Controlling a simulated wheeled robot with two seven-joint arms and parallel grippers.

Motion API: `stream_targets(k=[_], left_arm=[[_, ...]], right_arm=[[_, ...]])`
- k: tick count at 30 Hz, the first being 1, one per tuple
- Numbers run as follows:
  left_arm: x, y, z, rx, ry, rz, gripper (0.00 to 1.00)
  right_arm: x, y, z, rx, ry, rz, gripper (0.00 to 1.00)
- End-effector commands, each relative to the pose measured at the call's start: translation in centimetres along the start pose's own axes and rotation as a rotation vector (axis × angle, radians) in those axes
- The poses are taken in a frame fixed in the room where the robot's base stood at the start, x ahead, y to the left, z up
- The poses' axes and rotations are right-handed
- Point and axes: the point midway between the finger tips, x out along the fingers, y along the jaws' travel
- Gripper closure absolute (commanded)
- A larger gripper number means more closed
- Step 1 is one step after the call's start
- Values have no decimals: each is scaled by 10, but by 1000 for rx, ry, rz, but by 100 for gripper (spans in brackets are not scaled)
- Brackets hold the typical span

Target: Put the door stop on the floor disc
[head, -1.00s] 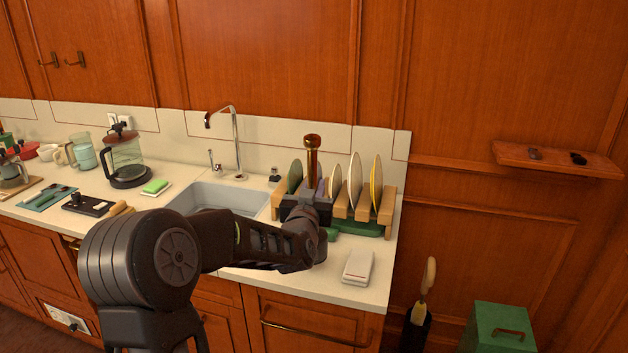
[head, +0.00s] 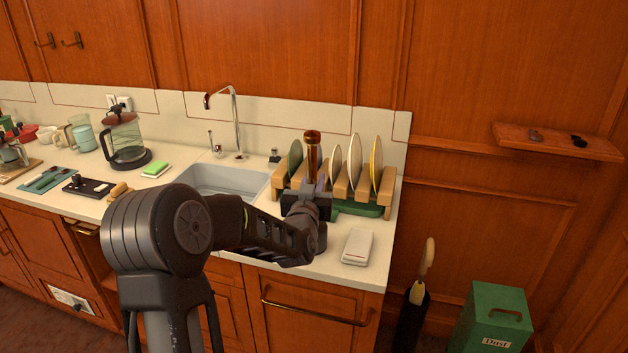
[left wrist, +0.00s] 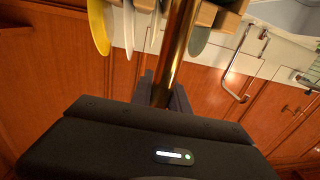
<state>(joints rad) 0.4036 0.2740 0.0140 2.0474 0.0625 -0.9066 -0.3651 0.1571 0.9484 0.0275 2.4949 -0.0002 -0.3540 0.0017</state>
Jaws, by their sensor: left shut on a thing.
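The door stop, a shiny brass-brown post with a wider end (head: 312,150), stands upright in my left gripper (head: 308,200), which is shut on it. The gripper holds it in front of the plate rack at the right part of the counter. In the left wrist view the post (left wrist: 180,45) runs up from between the dark fingers (left wrist: 165,95); its lower end is hidden. The floor disc is not visible in either view. My right gripper is not in view.
A wooden rack (head: 388,202) with several plates stands behind the gripper. A white-topped box (head: 357,246) lies near the counter's right edge. On the floor to the right are a green dust bin (head: 495,312) and a dark holder with a wooden handle (head: 424,262). A small shelf (head: 558,143) hangs on the right wall.

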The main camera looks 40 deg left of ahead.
Motion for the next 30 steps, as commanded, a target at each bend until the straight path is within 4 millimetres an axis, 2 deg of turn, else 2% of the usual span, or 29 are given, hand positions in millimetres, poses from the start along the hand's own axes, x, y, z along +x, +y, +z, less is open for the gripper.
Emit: stream_targets(k=[1, 2, 9, 21, 26, 30], left_arm=[[1, 0, -2, 0, 10, 0, 100], [0, 0, 2, 0, 0, 0, 78], [0, 0, 1, 0, -1, 0, 59], [-2, 0, 0, 0, 0, 0, 57], [-22, 0, 1, 0, 0, 0, 57], [-50, 0, 1, 0, 2, -1, 57]], right_arm=[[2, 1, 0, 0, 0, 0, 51], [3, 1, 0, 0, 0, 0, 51], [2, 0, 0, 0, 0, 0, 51], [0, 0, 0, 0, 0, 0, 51], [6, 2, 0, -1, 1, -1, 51], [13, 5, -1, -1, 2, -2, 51]])
